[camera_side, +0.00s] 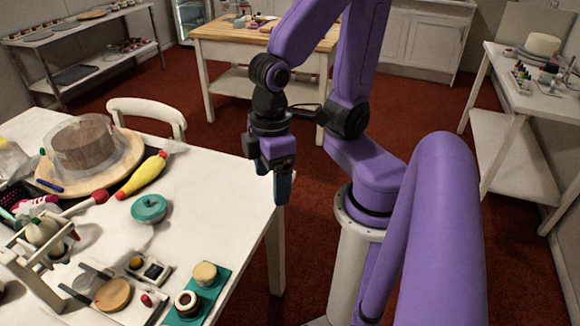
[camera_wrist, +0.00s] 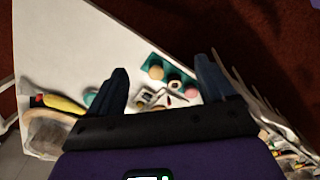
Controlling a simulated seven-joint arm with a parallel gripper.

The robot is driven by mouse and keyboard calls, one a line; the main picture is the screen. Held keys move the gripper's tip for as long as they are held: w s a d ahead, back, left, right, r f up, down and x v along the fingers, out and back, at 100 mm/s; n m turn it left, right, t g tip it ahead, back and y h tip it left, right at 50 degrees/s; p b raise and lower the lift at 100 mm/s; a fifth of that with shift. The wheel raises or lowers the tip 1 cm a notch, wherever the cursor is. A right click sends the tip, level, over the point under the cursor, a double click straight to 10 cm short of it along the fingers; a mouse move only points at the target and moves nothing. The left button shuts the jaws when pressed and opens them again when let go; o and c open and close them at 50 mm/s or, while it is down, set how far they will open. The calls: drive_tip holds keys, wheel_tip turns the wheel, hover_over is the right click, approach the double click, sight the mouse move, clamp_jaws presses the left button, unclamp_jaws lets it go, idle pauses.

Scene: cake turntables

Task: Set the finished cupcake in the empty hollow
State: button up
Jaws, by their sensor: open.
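A teal tray (camera_side: 214,290) lies near the table's front edge; its near end is cut off in the side view. It holds a tan-topped cupcake (camera_side: 205,273) and a dark round piece with a pale centre (camera_side: 187,300). The tray (camera_wrist: 150,60) also shows in the wrist view, with a pinkish round piece (camera_wrist: 192,90) at its far right. I cannot tell which cupcake is finished, nor make out an empty hollow. My gripper (camera_side: 283,195) is open and empty, in the air beside the table's right edge, well away from the tray; its fingers (camera_wrist: 162,88) frame the tray area.
A wooden disc (camera_side: 113,295) on a stand, a small tray of decorations (camera_side: 150,269) and a red-tipped item (camera_side: 147,299) sit beside the teal tray. The table's right part is clear.

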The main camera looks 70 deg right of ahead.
drive_tip(key=s+d+n, duration=0.1)
drive_tip(key=s+d+r+n, duration=0.1)
drive_tip(key=n, duration=0.1)
drive_tip(key=shift+s+d, duration=0.15)
drive_tip(key=shift+s, duration=0.25)
